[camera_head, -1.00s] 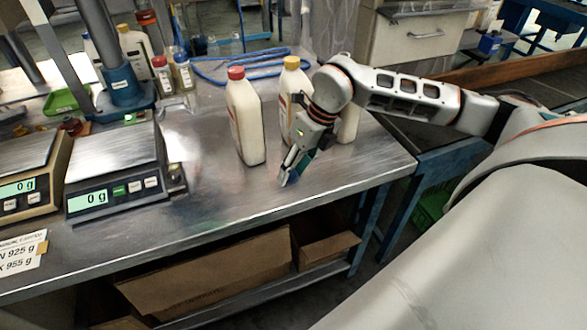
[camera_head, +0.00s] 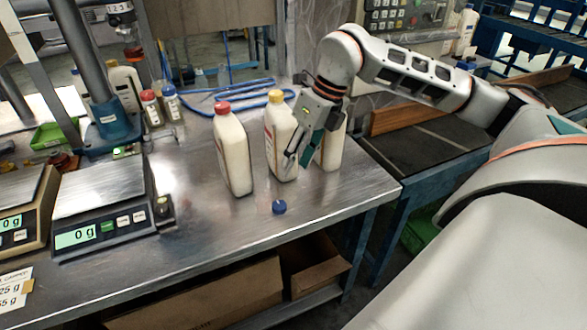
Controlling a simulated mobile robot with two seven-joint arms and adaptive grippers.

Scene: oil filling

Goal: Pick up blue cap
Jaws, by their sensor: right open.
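The blue cap (camera_head: 279,207) lies on the bare metal table in front of the white bottles, near the table's front edge. My right gripper (camera_head: 296,160) is open and empty. In the picture it is above and slightly right of the cap, apart from it, with its fingers pointing down in front of the yellow-capped bottle. My left gripper is not in view.
A red-capped bottle (camera_head: 233,150) and a yellow-capped bottle (camera_head: 280,137) stand close behind the cap. A third bottle (camera_head: 331,150) is partly hidden by my right gripper. A scale (camera_head: 97,205) stands at left. Table around the cap is clear.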

